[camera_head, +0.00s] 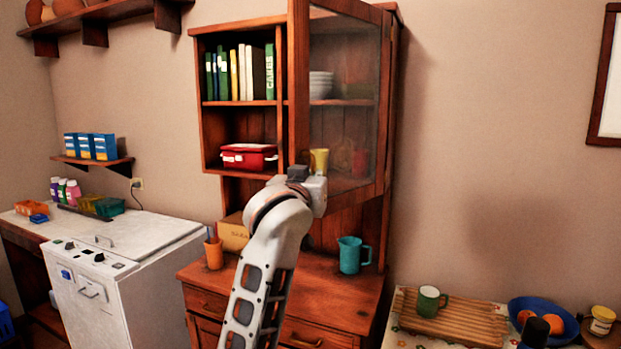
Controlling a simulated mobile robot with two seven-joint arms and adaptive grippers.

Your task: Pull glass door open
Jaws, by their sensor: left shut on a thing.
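The glass door (342,85) has a brown wooden frame and belongs to the upper part of the wooden cabinet (196,90). It stands partly open, swung out on the right side, so the left part of the shelves shows uncovered. My left gripper (299,174) is at the lower left corner of the door and is shut on it. The fingertips and the exact place of grip are largely hidden by the gripper's own body. My right gripper is not in view.
A teal mug (352,255) and an orange cup (213,250) stand on the cabinet's counter below. A wooden board with a green mug (430,301) lies at the right.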

